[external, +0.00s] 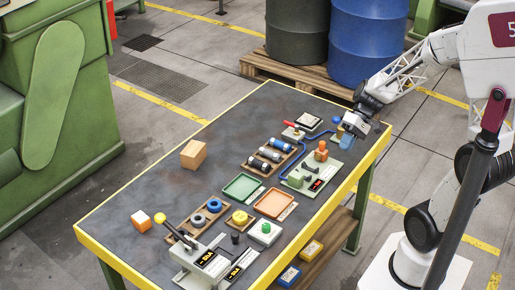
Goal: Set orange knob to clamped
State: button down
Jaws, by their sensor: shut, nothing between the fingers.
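The orange knob (321,152) stands upright at the far end of a pale green fixture plate (325,173) near the table's right edge. The plate also carries a green block (296,180), a dark curved part and a black-and-red label. I cannot read a clamped mark at this size. My gripper (342,142) is shut and empty, just to the upper right of the knob in the picture. It appears apart from the knob, though the exact gap is hard to judge.
A blue tube or cable (318,134) runs beside the plate. A rack of dark cylinders (271,156), a green tray (243,187) and an orange tray (276,204) lie to the left. A lever press (198,260) stands at the front. The table's left-middle is mostly clear around a cardboard-coloured box (193,155).

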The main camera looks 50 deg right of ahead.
aim_at(319, 151)
jog(key=w+d+f+m+t, duration=0.1)
jog(key=d+f+m+t, duration=0.1)
jog(key=d+f+t, duration=0.2)
jog(key=d+f+m+t, duration=0.3)
jog(key=d+f+t, duration=0.1)
jog(key=d, duration=0.7)
jog(key=w+d+f+m+t, duration=0.1)
jog(key=d+f+m+t, duration=0.1)
jog(key=d+f+t, duration=0.2)
jog(key=shift+w+d+f+m+t, duration=0.15)
jog(key=shift+d+t, duration=0.2)
jog(key=shift+d, duration=0.3)
jog(key=shift+w+d+f+m+t, duration=0.1)
jog(key=shift+d+t, duration=0.3)
jog(key=shift+d, duration=0.2)
jog(key=shift+w+d+f+m+t, duration=0.15)
jog(key=shift+d+t, duration=0.2)
jog(key=shift+d, duration=0.3)
jog(key=shift+s+d+f+t, duration=0.2)
jog(key=shift+d+t, duration=0.1)
jog(key=shift+d, duration=0.15)
jog(key=shift+w+a, duration=0.1)
jog(key=shift+w, duration=0.05)
jog(key=shift+x, duration=4.95)
jog(key=shift+w+a+f, duration=0.1)
jog(key=shift+w+a, duration=0.15)
jog(key=shift+a, duration=0.65)
jog(key=shift+w+a, duration=0.2)
jog(key=shift+a, duration=0.7)
